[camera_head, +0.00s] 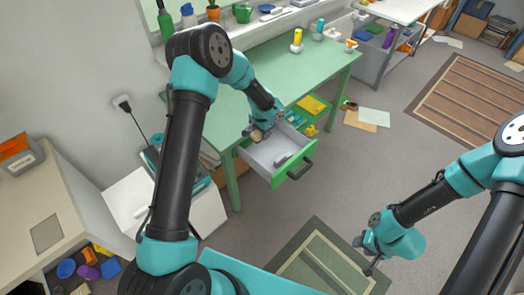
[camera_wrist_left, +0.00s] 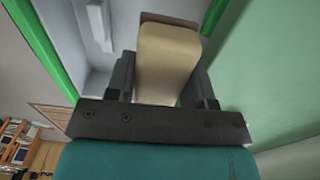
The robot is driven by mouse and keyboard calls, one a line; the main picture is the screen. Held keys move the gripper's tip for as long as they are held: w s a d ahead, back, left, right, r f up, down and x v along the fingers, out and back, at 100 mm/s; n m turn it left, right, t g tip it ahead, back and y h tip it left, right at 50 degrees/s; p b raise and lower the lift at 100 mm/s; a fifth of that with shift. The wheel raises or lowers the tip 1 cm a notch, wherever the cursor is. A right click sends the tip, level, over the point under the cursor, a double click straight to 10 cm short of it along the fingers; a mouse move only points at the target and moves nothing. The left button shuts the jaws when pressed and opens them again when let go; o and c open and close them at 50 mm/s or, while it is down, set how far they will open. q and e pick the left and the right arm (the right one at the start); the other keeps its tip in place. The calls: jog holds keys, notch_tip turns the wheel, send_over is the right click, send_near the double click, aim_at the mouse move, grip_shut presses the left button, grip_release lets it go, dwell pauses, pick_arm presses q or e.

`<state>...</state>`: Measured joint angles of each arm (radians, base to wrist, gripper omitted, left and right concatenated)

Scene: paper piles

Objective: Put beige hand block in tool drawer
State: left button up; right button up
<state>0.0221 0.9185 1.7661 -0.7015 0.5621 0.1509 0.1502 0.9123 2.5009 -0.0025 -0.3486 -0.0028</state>
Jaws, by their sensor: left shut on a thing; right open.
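The beige hand block (camera_wrist_left: 167,55) is between the fingers of my left gripper (camera_wrist_left: 162,85) in the left wrist view. In the head view my left gripper (camera_head: 258,134) is shut on it at the back left part of the open tool drawer (camera_head: 268,153). The drawer is green-fronted with a pale grey inside and is pulled out from the green table. I cannot tell whether the block touches the drawer floor. My right gripper (camera_head: 366,262) is open and empty, low over the floor at the right.
A small grey item (camera_head: 283,159) lies in the drawer. The drawer's dark handle (camera_head: 300,170) faces front right. The green table (camera_head: 305,65) stands behind, with several items along its back. Papers (camera_head: 373,117) and a green-framed mat (camera_head: 315,265) lie on the floor.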

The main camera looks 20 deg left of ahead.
pick_arm(q)
send_over(261, 154)
notch_tip(261, 154, down, 8)
jog(key=shift+d+f, duration=0.1)
jog(key=shift+f, duration=0.15)
jog(key=shift+s+f, duration=0.1)
jog(key=shift+f, duration=2.15)
jog(key=shift+f, duration=0.1)
jog(key=o, duration=0.9)
jog(key=shift+o, duration=0.2)
notch_tip(261, 154, up, 12)
jog(key=shift+r, duration=0.15)
